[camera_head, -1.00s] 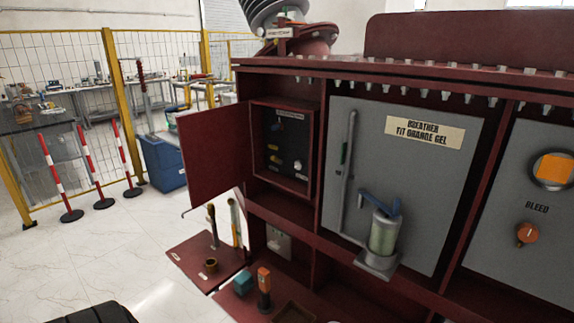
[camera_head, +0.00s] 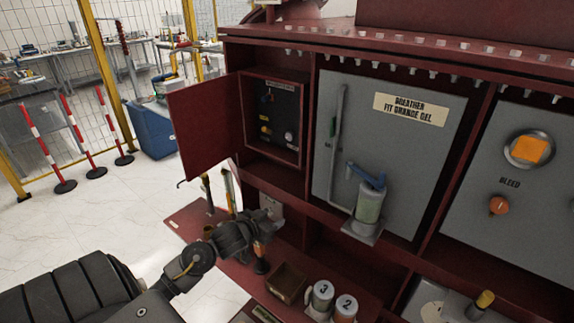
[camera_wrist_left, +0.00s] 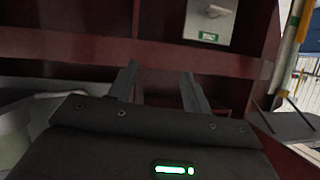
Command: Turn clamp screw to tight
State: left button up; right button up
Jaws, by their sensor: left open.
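The clear breather canister (camera_head: 369,205) stands on a small grey bracket on the grey panel. A blue clamp part (camera_head: 366,177) with a lever-like arm sits at its top; I cannot make out a separate clamp screw. My left gripper (camera_head: 268,222) is left of and below the canister, apart from it, over the shelf. In the left wrist view, the two fingers (camera_wrist_left: 158,85) are spread with nothing between them, facing the red cabinet. The clamp does not show there. My right gripper is not in view.
The red cabinet door (camera_head: 203,125) stands open at left. The lower shelf holds a brown tray (camera_head: 288,283) and cups marked 3 (camera_head: 322,296) and 2 (camera_head: 345,306). A grey box (camera_wrist_left: 208,20) is ahead of the gripper.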

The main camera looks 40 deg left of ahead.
aim_at(289, 136)
pick_arm(q)
jog(key=w+a+r+t+h, duration=0.1)
jog(key=w+a+r+t, duration=0.25)
jog(key=r, duration=0.55)
jog(key=w+a+r+t, duration=0.2)
jog(key=w+a+r, duration=0.15)
jog(key=r, duration=0.65)
jog(key=shift+g, duration=0.25)
jog(key=w+p, duration=0.1)
jog(key=w, duration=0.2)
jog(key=w+p, duration=0.1)
jog(key=w, duration=0.2)
jog(key=w+p, duration=0.1)
jog(key=w, duration=0.2)
jog(key=shift+a+f, duration=0.2)
jog(key=shift+a, duration=0.15)
jog(key=shift+w+f+p, duration=0.15)
jog(key=shift+w+p, duration=0.2)
jog(key=shift+w, duration=0.3)
jog(key=shift+c, duration=0.2)
jog(key=c, duration=0.7)
jog(key=shift+d, duration=0.1)
jog(key=shift+c, duration=1)
